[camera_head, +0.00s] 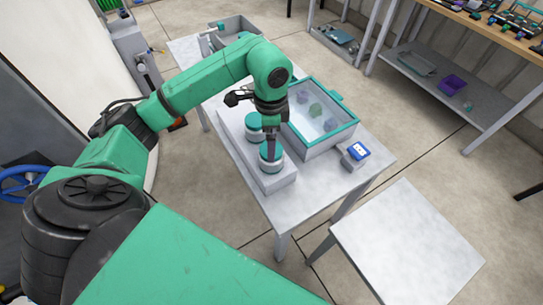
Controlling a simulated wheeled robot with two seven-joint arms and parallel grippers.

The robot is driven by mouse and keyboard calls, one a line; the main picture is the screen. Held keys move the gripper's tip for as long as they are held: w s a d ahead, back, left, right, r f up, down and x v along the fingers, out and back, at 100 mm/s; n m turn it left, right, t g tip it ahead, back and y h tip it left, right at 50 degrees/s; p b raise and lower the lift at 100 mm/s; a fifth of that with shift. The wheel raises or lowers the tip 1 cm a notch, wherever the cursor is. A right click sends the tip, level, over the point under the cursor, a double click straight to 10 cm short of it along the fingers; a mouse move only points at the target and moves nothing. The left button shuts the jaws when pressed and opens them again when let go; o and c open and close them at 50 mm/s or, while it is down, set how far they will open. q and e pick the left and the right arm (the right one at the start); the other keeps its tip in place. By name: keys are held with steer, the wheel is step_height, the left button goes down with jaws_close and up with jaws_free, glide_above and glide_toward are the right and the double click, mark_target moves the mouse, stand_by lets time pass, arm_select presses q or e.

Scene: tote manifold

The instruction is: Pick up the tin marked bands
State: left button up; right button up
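Two round tins with green tops stand on a raised pale block (278,181) on the table. The near tin (271,166) is directly under my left gripper (270,151), which points down and overlaps its top. The far tin (254,122) stands just behind, partly beside my arm. No marking is readable on either tin, so I cannot tell which one says bands. I cannot tell whether the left fingers are open, shut or touching the near tin. My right gripper is not in view.
A clear-lidded tote with a green rim (344,132) stands right of the block, with purple and green things inside. A small blue-topped box (356,151) sits near the table's right edge. The front of the table (300,205) is clear. A bare white table (405,245) stands at lower right.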

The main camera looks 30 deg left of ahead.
arm_select(q)
step_height(320, 180, down, 5)
steer(key=shift+w+f+p, duration=0.1)
steer(key=shift+w+p, duration=0.05)
steer(key=shift+p, duration=0.95)
steer(key=shift+f, duration=0.2)
steer(key=c, duration=1.2)
steer(key=shift+o, duration=0.2)
steer(key=shift+r, duration=0.1)
